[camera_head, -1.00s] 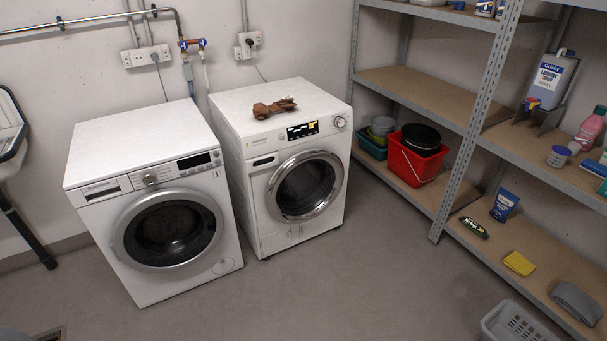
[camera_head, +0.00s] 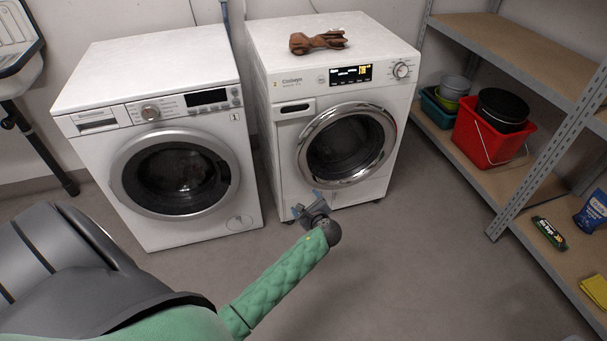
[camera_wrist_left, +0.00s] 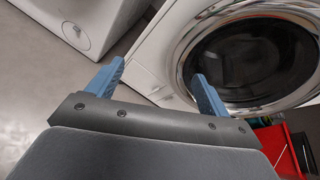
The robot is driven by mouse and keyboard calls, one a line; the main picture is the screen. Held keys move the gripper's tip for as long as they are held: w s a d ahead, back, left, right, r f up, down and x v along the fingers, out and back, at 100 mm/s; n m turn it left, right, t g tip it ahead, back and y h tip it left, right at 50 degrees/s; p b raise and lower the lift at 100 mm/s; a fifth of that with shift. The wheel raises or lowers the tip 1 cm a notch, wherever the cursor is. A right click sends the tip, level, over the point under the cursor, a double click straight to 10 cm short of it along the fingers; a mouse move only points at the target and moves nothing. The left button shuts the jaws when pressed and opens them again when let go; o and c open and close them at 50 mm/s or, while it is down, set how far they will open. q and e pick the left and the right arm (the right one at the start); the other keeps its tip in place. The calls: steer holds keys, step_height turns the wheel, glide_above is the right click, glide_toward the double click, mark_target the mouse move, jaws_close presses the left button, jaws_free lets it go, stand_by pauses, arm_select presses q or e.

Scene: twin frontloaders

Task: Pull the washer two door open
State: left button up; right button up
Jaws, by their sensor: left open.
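The right-hand washer (camera_head: 262,85), which I take as washer two since the left one is marked 1, is white with a digital panel. Its round chrome-rimmed door (camera_head: 346,146) is shut, and the door (camera_wrist_left: 255,60) fills the upper right of the left wrist view. My left gripper (camera_head: 307,204) is open and empty, in front of this washer's lower front, below and left of the door. In the left wrist view its blue fingers (camera_wrist_left: 157,84) stand apart, with the right finger overlapping the door rim's edge in the picture. My right gripper is out of view.
The left washer (camera_head: 145,70), door shut, stands close beside. Brown gloves or a similar item (camera_head: 318,40) lie on the right washer. Metal shelving (camera_head: 560,150) with a red bucket (camera_head: 478,138) stands to the right. The floor in front is clear.

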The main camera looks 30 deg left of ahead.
mark_target(303, 162)
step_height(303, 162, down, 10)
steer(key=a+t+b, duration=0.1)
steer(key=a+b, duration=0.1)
steer(key=b, duration=0.2)
arm_select(q)
steer(key=w+a+m+t, duration=0.1)
steer(key=w+a+m, duration=0.2)
steer(key=w+a, duration=0.1)
steer(key=w+a+m+t+y, duration=0.1)
steer(key=w+a+m, duration=0.2)
steer(key=w, duration=0.4)
steer(key=w+a+m+t+y, duration=0.1)
steer(key=w+a+m, duration=0.1)
steer(key=w+a, duration=0.2)
steer(key=shift+w+a+f+m+b, duration=0.1)
steer(key=shift+w+a+m+b, duration=0.1)
steer(key=shift+w, duration=0.2)
steer(key=shift+w+a+f+m+b, duration=0.1)
steer(key=shift+w+a+m+b, duration=0.1)
steer(key=shift+w, duration=0.15)
steer(key=shift+w+a+r, duration=0.1)
steer(key=shift+w+a, duration=0.15)
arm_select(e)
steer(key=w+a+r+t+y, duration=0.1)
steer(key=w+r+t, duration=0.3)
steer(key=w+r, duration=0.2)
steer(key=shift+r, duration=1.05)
